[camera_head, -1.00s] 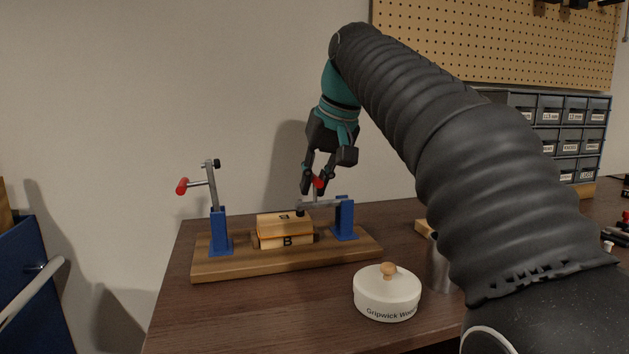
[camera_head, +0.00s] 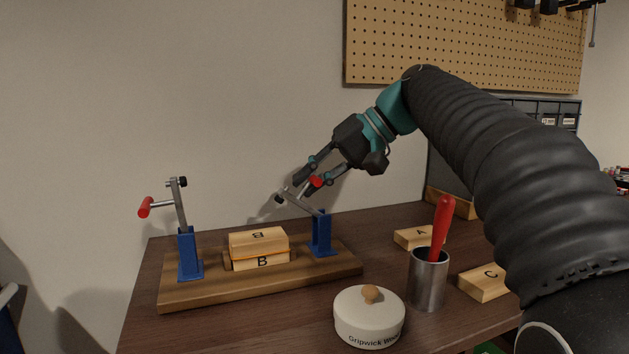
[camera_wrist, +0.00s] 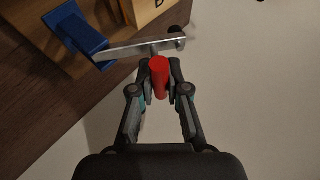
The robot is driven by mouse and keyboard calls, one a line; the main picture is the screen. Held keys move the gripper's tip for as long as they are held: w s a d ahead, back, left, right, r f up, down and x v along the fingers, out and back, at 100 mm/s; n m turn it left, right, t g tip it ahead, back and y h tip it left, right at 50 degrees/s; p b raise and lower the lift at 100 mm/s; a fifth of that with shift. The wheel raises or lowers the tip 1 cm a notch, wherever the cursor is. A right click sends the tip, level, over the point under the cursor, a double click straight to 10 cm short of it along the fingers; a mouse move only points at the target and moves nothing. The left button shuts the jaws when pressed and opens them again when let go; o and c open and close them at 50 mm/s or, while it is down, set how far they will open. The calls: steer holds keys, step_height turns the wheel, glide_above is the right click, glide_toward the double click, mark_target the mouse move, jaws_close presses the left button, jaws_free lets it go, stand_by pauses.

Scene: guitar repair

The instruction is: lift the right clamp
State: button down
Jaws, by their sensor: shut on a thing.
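The right clamp has a blue post (camera_head: 321,234) on a wooden base board (camera_head: 255,287) and a metal arm (camera_head: 301,206) with a red handle (camera_head: 316,182). Its arm is tilted up, its black-tipped end raised clear of the block below. My gripper (camera_head: 308,184) is shut on the red handle, coming from the upper right. In the wrist view the red handle (camera_wrist: 160,78) sits between the fingers, and the blue post (camera_wrist: 75,32) is at upper left. The left clamp (camera_head: 188,255) stands with its arm upright and its red handle pointing left.
A block stack marked B (camera_head: 259,250) lies between the clamps. A white lidded pot (camera_head: 369,320), a metal cup (camera_head: 429,282) with a red-handled tool, block A (camera_head: 412,238) and block C (camera_head: 484,284) are in front and to the right. A pegboard (camera_head: 440,45) hangs behind.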

steer(key=y, duration=0.1)
steer(key=d+y, duration=0.1)
steer(key=shift+w+d+m+g+y, duration=0.25)
steer(key=shift+m+g+y, duration=0.05)
steer(key=shift+m+g, duration=0.1)
steer(key=shift+w+d+f+m+y+b, duration=0.3)
steer(key=shift+d+m+y+b, duration=0.35)
steer(key=shift+y, duration=0.7)
steer(key=shift+w+d+f+m+y+b, duration=0.3)
steer(key=shift+d+y, duration=0.55)
steer(key=shift+y, duration=0.55)
steer(key=shift+w+d+f+m+y+b, duration=0.3)
steer(key=shift+d+m+y, duration=0.35)
steer(key=shift+y, duration=0.7)
steer(key=shift+d, duration=0.15)
steer(key=c, duration=1.1)
jaws_free()
steer(key=shift+c, duration=0.2)
steer(key=shift+w+d, duration=0.1)
